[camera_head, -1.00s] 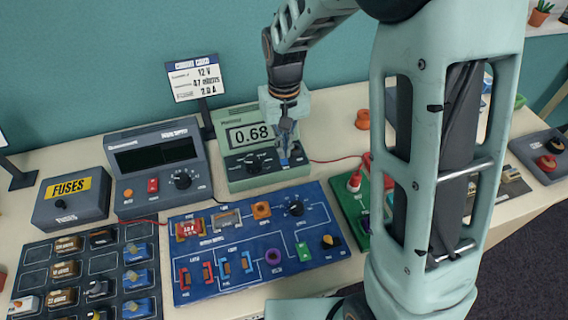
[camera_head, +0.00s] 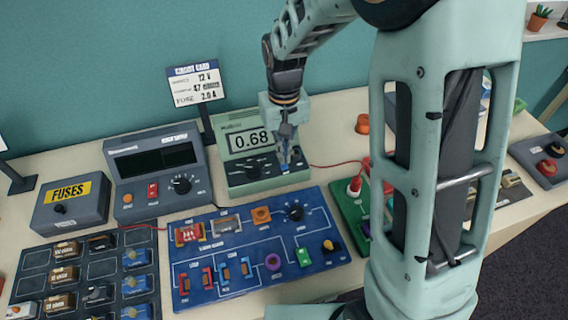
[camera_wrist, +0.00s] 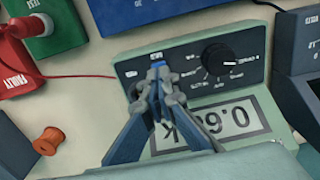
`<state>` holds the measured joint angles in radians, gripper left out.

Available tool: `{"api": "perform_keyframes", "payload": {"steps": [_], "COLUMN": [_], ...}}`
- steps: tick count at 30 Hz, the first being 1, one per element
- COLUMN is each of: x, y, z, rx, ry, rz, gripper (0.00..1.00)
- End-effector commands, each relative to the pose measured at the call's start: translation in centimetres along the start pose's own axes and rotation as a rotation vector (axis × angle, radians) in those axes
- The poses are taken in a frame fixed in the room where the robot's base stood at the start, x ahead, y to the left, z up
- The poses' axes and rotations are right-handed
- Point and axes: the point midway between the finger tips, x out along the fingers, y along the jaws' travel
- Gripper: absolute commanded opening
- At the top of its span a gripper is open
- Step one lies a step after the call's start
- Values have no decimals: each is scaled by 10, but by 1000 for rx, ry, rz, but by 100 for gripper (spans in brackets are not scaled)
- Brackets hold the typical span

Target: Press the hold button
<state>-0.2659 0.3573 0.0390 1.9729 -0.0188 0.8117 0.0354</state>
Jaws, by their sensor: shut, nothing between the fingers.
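The green multimeter (camera_head: 236,175) stands at the back of the table, its display reading 0.68 and a black dial (camera_wrist: 219,59) on its front panel. A small blue button (camera_wrist: 159,65) shows at the fingertips in the wrist view; its label is too small to read. My gripper (camera_head: 286,163) is shut and empty, pointing down at the right part of the meter's panel. In the wrist view my gripper (camera_wrist: 159,76) partly covers the button. I cannot tell whether the tips touch it.
A dark power supply (camera_head: 158,170) stands left of the meter, and a blue circuit board (camera_head: 240,277) lies in front. A red lead (camera_wrist: 75,76) runs from the meter to a red plug (camera_wrist: 15,27). An orange spool (camera_wrist: 48,141) lies beside the meter.

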Motion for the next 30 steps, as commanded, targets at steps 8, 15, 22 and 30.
{"api": "perform_keyframes", "payload": {"steps": [8, 15, 22, 30], "x": [0, 1, 4, 7], "y": [0, 0, 0, 0], "z": [0, 0, 0, 0], "rx": [0, 0, 0, 0], "ry": [0, 0, 0, 0], "rz": [0, 0, 0, 0], "gripper": [0, 0, 0, 0]}}
